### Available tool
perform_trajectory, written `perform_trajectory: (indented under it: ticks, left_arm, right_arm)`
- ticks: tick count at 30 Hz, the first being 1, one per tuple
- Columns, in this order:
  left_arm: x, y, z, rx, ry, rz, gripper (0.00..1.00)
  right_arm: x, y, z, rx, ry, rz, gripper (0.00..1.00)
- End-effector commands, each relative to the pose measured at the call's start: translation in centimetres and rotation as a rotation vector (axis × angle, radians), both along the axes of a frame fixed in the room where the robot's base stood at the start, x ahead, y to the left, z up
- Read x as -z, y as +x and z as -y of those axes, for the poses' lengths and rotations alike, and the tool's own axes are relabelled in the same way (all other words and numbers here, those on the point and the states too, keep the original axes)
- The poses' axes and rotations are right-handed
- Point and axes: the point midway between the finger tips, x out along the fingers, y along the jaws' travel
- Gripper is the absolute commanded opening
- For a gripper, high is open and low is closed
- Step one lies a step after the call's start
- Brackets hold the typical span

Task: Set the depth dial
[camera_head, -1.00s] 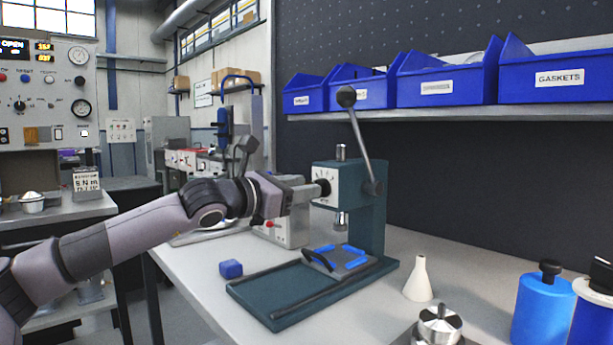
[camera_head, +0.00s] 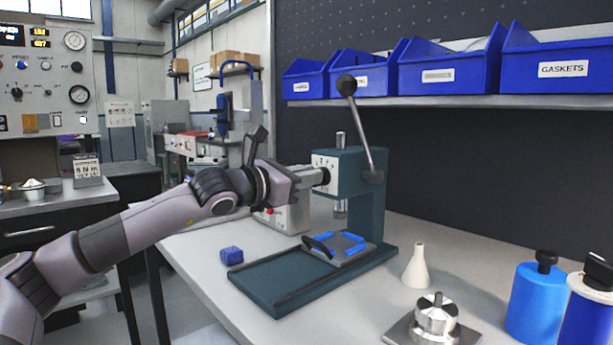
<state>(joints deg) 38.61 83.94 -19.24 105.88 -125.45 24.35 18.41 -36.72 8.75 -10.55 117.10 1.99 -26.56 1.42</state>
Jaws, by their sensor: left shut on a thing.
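The depth dial is a small black knob (camera_head: 326,176) on the white marked face plate (camera_head: 331,163) of the dark teal press (camera_head: 363,205). The press stands on the bench with its long lever (camera_head: 358,122) raised and its ram (camera_head: 340,208) above the base. My left gripper (camera_head: 318,176) reaches in from the left and is shut on the knob. Its fingertips partly hide the knob and the plate's markings, so I cannot read the setting. My right gripper is not in view.
A fixture plate with blue pads (camera_head: 347,250) lies on the press base (camera_head: 270,293). A white funnel (camera_head: 418,268), a metal housing (camera_head: 437,316) and blue bottles (camera_head: 536,298) stand to the right. Blue bins (camera_head: 453,75) line the shelf above.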

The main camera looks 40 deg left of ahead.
Motion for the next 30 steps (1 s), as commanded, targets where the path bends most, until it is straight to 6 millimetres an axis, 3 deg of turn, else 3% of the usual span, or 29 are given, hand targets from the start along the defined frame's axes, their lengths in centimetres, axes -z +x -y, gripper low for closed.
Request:
perform_trajectory:
  ticks: [30]
  left_arm:
    - [0.2, 0.0, 0.4, 0.002, 0.497, 0.043, 0.0]
  right_arm:
    - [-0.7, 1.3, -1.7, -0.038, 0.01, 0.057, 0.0]
